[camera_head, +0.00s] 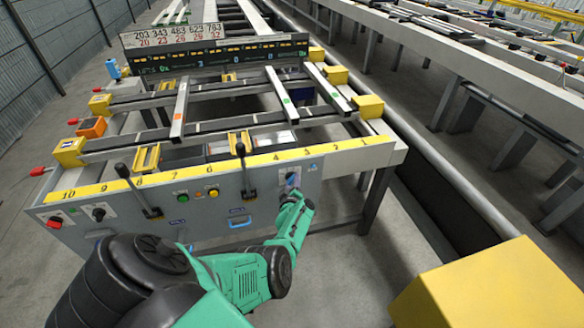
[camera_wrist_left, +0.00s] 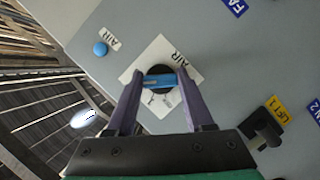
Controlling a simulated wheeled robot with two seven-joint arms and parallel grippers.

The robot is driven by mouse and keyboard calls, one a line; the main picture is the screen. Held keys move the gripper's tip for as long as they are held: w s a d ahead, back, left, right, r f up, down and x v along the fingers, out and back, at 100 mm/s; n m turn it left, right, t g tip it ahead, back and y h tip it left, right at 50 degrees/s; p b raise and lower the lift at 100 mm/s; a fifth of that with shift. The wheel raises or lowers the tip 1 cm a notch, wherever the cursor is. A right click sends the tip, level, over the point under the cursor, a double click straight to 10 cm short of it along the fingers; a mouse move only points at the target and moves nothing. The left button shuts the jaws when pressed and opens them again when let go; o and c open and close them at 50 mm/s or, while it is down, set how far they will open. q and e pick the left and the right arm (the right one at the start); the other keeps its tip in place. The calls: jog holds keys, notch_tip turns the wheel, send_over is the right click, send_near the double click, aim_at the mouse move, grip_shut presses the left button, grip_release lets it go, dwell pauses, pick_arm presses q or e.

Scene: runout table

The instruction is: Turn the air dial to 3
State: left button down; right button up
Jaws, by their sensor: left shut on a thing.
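The air dial (camera_wrist_left: 160,82) is a dark round knob with a blue bar, on a white plate (camera_wrist_left: 187,74) marked AIR. The plate's scale figures are too small and partly covered to read. The blue bar lies nearly level across the wrist view. My left gripper (camera_wrist_left: 160,86) has its two purple fingers on either side of the knob, shut on it. In the head view my left gripper (camera_head: 291,193) is at the right part of the grey panel (camera_head: 210,218), below the yellow number strip, and hides most of the dial. My right gripper is not in view.
Near the dial are a blue button (camera_wrist_left: 100,48) with an AIR label and a black knob (camera_wrist_left: 262,135) by a yellow LIFT 1 label. Two black levers (camera_head: 240,150) stick out of the panel to the left. A yellow block (camera_head: 500,285) stands at bottom right.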

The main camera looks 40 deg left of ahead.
pick_arm(q)
jog(key=shift+m+g+p, duration=0.6)
jog(key=shift+m+g, duration=0.2)
jog(key=shift+m, duration=0.5)
jog(key=shift+c, duration=1.4)
grip_release()
jog(key=p+v, duration=1.2)
jog(key=v, duration=0.2)
jog(key=shift+d+p, duration=0.35)
